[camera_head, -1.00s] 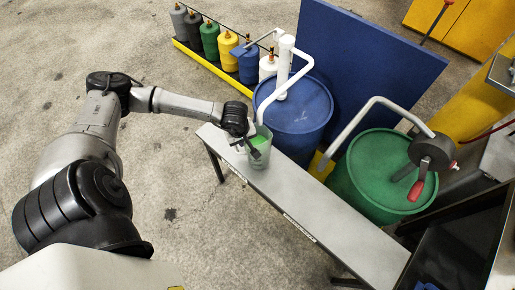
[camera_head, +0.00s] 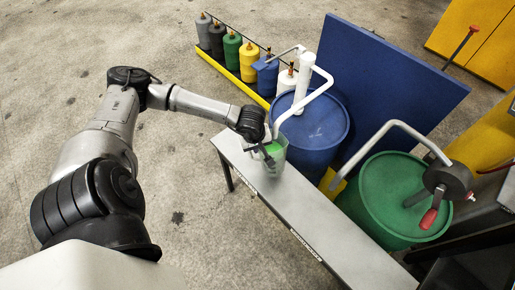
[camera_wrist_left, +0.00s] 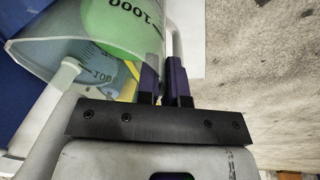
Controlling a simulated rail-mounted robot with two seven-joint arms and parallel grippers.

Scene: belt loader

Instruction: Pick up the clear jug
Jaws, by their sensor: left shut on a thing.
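The clear jug (camera_head: 279,155) with green liquid inside is at the far left end of the grey bench (camera_head: 305,210), in front of the blue drum. My left gripper (camera_head: 266,153) is at the jug's near left side and is shut on it. In the left wrist view, the jug (camera_wrist_left: 92,62) shows its measuring marks and the green liquid. The purple-padded fingers (camera_wrist_left: 165,82) are close together at the jug's handle side. I cannot tell whether the jug's base touches the bench. My right gripper is not in view.
A blue drum (camera_head: 322,128) with a white pump pipe stands close behind the jug. A green drum (camera_head: 385,195) with a crank pump (camera_head: 447,180) is to the right. Several coloured bottles stand in a yellow tray (camera_head: 232,75). The bench's middle is clear.

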